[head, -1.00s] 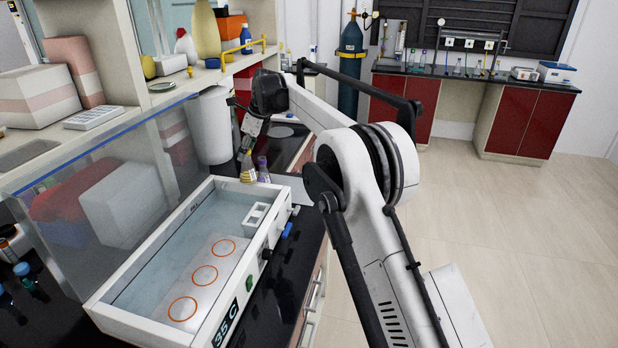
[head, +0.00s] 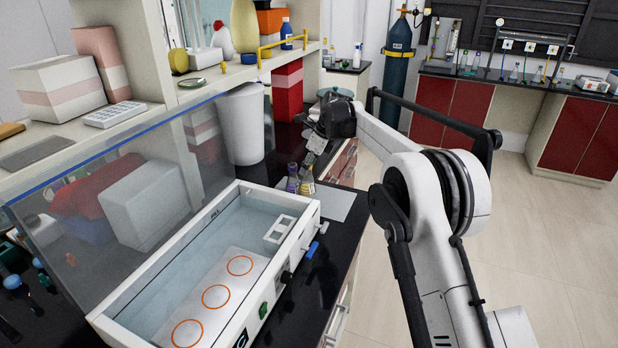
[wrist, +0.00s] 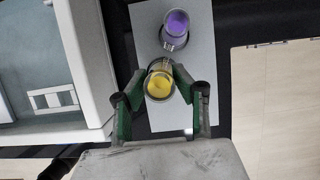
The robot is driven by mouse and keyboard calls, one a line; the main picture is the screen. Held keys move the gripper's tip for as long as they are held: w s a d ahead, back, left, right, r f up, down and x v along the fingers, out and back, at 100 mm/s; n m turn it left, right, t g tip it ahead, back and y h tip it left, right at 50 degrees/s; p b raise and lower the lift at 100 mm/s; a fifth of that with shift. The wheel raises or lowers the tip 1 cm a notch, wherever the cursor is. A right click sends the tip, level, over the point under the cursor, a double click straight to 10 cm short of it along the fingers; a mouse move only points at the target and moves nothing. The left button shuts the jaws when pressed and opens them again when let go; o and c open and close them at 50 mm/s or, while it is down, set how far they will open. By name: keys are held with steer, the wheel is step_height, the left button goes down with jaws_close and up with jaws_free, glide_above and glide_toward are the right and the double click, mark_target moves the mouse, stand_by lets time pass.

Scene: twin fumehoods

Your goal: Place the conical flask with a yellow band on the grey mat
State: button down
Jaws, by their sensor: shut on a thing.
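The conical flask with a yellow band (head: 307,186) is between the fingers of my gripper (head: 312,165), which is shut on it. In the wrist view the yellow-banded flask (wrist: 160,86) sits between the green-padded fingertips (wrist: 158,78), over the grey mat (wrist: 200,62). The mat (head: 337,204) lies on the black bench beside the water bath. I cannot tell whether the flask's base touches the mat. A purple-banded flask (head: 292,180) stands close by; in the wrist view it (wrist: 177,24) is just beyond the held flask, at the mat's far part.
The white water bath (head: 205,275) with orange rings is left of the mat, its wall close to the flasks. A white cylindrical container (head: 243,125) and red box (head: 287,90) stand behind. The bench edge and open floor (head: 560,240) are to the right.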

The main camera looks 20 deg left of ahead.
mark_target(308, 175)
steer(key=shift+f, duration=1.9)
steer(key=shift+f, duration=0.1)
steer(key=c, duration=1.4)
jaws_free()
steer(key=shift+r, duration=0.25)
steer(key=v, duration=1.2)
steer(key=shift+w+d+f+b, duration=0.1)
steer(key=shift+b, duration=0.25)
